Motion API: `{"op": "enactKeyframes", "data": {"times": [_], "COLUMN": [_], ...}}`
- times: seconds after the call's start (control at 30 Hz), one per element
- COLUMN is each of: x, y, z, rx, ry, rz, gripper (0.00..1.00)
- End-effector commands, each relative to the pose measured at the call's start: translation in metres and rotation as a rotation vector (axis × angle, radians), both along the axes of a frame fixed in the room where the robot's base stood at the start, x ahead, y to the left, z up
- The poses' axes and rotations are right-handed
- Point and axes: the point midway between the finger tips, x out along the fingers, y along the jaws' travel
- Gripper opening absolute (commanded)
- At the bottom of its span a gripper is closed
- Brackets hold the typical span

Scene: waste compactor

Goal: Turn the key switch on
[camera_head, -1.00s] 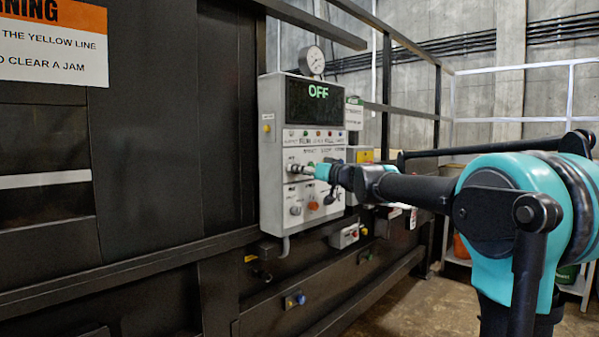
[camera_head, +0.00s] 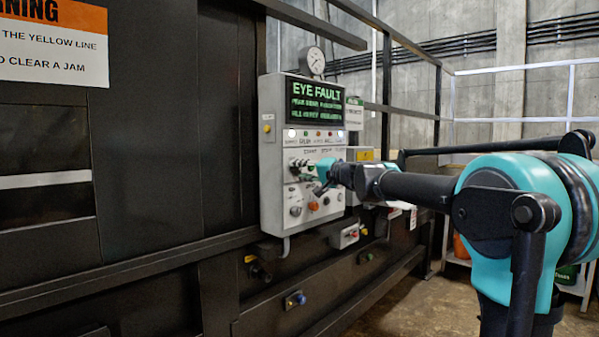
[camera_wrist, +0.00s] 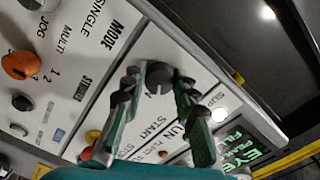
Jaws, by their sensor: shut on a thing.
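The grey control box (camera_head: 269,200) is mounted on the compactor's dark side. Its screen (camera_head: 315,103) is lit with green text reading "EYE FAULT" above smaller lines; part of the screen also shows in the wrist view (camera_wrist: 252,140). My gripper (camera_head: 301,171) reaches in from the right at the box's front. In the wrist view, its two green fingers with dark pads (camera_wrist: 158,84) are shut on the key switch (camera_wrist: 157,74), a dark round knob between the fingertips. The fingers hide part of the switch and nearby labels.
An orange knob (camera_wrist: 20,65) and other controls sit on the panel beside the gripper. A pressure gauge (camera_head: 312,61) stands on top of the box. A smaller button box (camera_head: 345,236) is below right. Metal railings stand behind.

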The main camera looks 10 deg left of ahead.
Motion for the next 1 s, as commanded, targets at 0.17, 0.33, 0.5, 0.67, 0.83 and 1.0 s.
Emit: {"op": "enactKeyframes", "data": {"times": [0.17,0.33,0.5,0.67,0.83,1.0], "x": [0.0003,0.0002,0.0003,0.0003,0.0003,0.0002], "y": [-0.0005,-0.0005,-0.0006,-0.0006,-0.0006,-0.0004], "z": [-0.0001,-0.0001,0.0,-0.0001,-0.0001,0.0], "rx": [0.041,0.061,0.066,0.066,0.067,0.066], "ry": [0.053,0.078,0.085,0.085,0.085,0.084], "rz": [-0.001,-0.001,-0.001,-0.001,-0.002,-0.001], "gripper": [0.0,0.0,0.0,0.0,0.34,0.5]}}
